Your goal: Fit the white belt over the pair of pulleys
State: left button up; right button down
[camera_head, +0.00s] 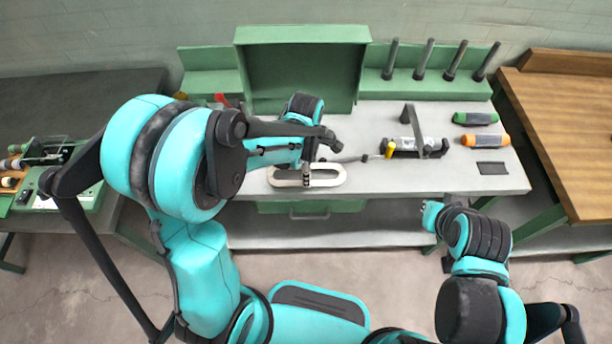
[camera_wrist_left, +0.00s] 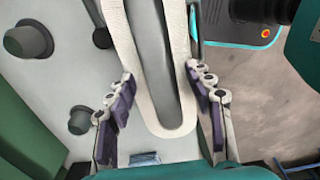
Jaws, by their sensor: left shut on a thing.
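The white belt (camera_head: 340,178), a long flat loop, lies level at the bench's front edge in the head view. In the left wrist view, the belt (camera_wrist_left: 168,132) runs up between my left fingers. Dark round knobs (camera_wrist_left: 30,40) and (camera_wrist_left: 82,120) stand left of the belt there; I cannot tell if these are the pulleys. My right gripper (camera_head: 437,216) is off the bench's front, its fingers unclear.
A green open box (camera_head: 302,40) stands at the back. Several dark pegs (camera_head: 424,58) stand right of it. A black-framed tool (camera_head: 414,147), a green-and-black cylinder (camera_head: 476,118) and an orange one (camera_head: 486,140) lie on the right.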

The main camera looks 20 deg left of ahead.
pick_arm(q)
notch_tip(320, 180, down, 3)
jog(key=shift+b, duration=0.45)
jog(key=shift+r, duration=0.1)
jog(key=o, duration=1)
jog(key=shift+f, duration=0.2)
jog(key=shift+r, duration=0.15)
